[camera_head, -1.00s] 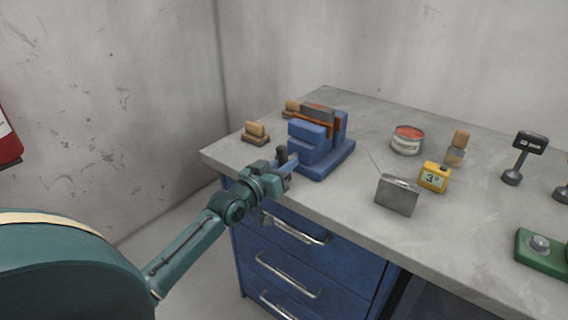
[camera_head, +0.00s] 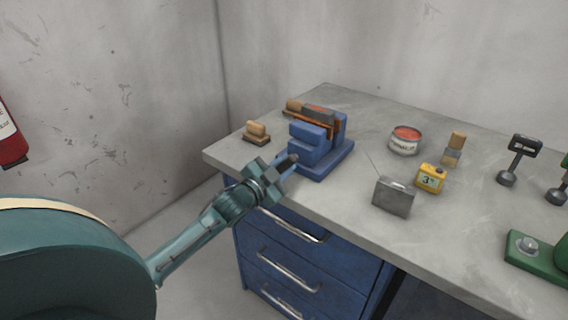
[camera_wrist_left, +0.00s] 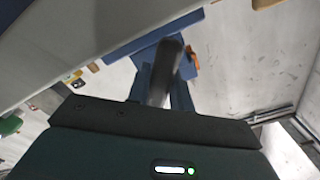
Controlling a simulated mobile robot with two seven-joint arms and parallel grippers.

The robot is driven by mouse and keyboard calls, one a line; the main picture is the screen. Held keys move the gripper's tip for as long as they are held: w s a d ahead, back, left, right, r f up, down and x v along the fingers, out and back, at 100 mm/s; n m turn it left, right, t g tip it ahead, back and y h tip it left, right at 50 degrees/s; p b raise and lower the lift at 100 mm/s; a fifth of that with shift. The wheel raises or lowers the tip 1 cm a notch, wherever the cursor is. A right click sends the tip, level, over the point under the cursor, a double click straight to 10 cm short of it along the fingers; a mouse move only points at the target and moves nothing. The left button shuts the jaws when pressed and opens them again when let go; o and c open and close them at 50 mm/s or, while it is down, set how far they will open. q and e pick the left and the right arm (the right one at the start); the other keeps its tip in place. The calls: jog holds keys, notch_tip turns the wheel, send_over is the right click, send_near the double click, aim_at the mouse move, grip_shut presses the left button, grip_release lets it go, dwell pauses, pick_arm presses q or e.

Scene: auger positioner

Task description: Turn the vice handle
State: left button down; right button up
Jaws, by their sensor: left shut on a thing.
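The blue vice (camera_head: 322,165) stands at the left front corner of the workbench, with an orange and grey piece (camera_head: 318,113) at its top. My left gripper (camera_head: 284,170) is at the vice's front, reaching in from the left. In the left wrist view my left gripper (camera_wrist_left: 163,92) is shut on the dark vice handle (camera_wrist_left: 166,62), which lies between the two fingers. The blue vice (camera_wrist_left: 150,42) shows beyond it. The fingers hide part of the handle in the head view. My right gripper is not in view.
The grey bench top (camera_head: 350,200) carries a wooden brush (camera_head: 256,132), a red-topped can (camera_head: 405,140), a yellow counter (camera_head: 430,178), a metal box with an antenna (camera_head: 393,197) and a green device (camera_head: 538,255). Blue drawers (camera_head: 290,240) with handles are below my gripper.

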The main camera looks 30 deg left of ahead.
pick_arm(q)
jog(key=shift+m, duration=1.1)
jog(key=c, duration=2.2)
grip_release()
jog(key=c, duration=2.2)
grip_release()
jog(key=c, duration=1.2)
grip_release()
jog(key=shift+c, duration=0.2)
jog(key=shift+s, duration=0.1)
jog(key=s+a, duration=0.1)
jog(key=s, duration=1.2)
jog(key=shift+o, duration=0.5)
